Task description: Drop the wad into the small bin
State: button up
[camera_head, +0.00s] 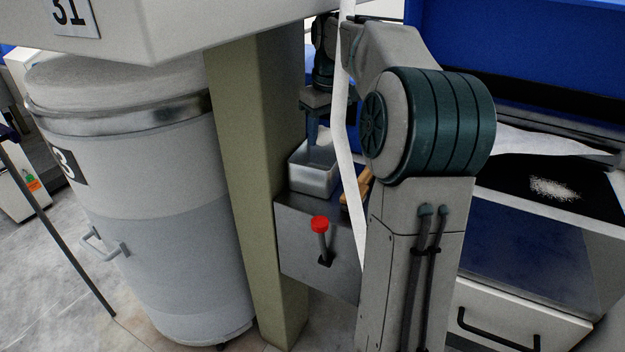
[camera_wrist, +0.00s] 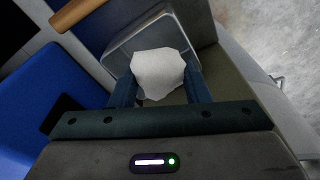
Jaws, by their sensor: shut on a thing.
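A white wad (camera_wrist: 158,74) is held between the two fingers of my gripper (camera_wrist: 160,88) in the wrist view. The small bin (camera_head: 313,180) is an open grey metal box on top of a metal cabinet in the head view. My gripper (camera_head: 320,122) points down just above the bin, and a pale part of the wad (camera_head: 324,137) shows below it. In the wrist view the bin (camera_wrist: 125,40) lies behind and below the wad, and the wad covers part of its opening. The bin's floor is mostly hidden, and I cannot tell the exact height of the wad over it.
A green-beige post (camera_head: 265,190) stands close left of the bin, with a large grey drum (camera_head: 160,210) beyond it. A wooden handle (camera_wrist: 75,14) lies beside the bin.

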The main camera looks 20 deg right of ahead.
notch_tip(320, 180, down, 5)
jog(key=b, duration=0.5)
jog(key=shift+d+f+b, duration=0.15)
jog(key=shift+f+b, duration=0.05)
jog(key=shift+b, duration=0.2)
jog(key=o, duration=1)
jog(key=shift+r, duration=0.1)
jog(key=shift+r, duration=0.35)
jog(key=r, duration=0.1)
jog(key=r+p, duration=0.1)
jog(key=d+r+p, duration=0.1)
jog(key=r, duration=0.1)
jog(key=shift+s+r, duration=0.1)
jog(key=shift+s, duration=0.3)
jog(key=s+d+r, duration=0.2)
jog(key=s+d+r+p, duration=0.1)
jog(key=s+d+r, duration=0.1)
jog(key=s, duration=0.1)
jog(key=s+d+r, duration=0.2)
jog(key=d, duration=0.1)
jog(key=shift+s, duration=0.4)
